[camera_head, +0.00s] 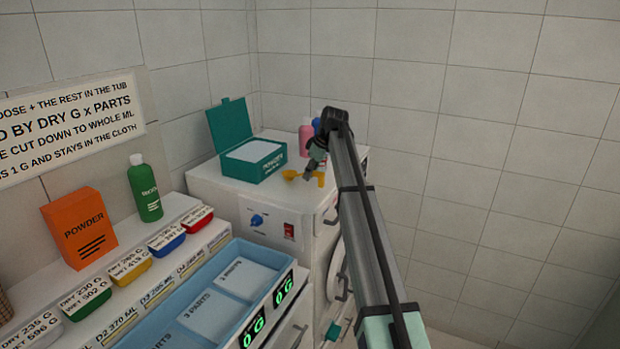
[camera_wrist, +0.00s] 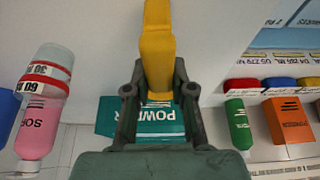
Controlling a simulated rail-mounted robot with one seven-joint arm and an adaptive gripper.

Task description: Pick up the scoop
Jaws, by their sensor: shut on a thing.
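The yellow scoop (camera_head: 292,174) is at the top of the white washing machine, in front of the open teal powder box (camera_head: 262,160). I cannot tell whether it touches the machine top or hangs just above it. My gripper (camera_head: 317,170) points down at the scoop's right part. In the wrist view the scoop (camera_wrist: 157,50) runs up from between the fingers of my gripper (camera_wrist: 158,95), which is shut on it. The powder box (camera_wrist: 170,120) shows behind the fingers there. My arm hides part of the machine top.
A pink bottle (camera_head: 305,138) stands behind my gripper, close to a blue one. The washing machine (camera_head: 225,195) has free top surface at its front left. A shelf to the left holds an orange powder carton (camera_head: 80,228), a green bottle (camera_head: 145,188) and several small coloured tubs.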

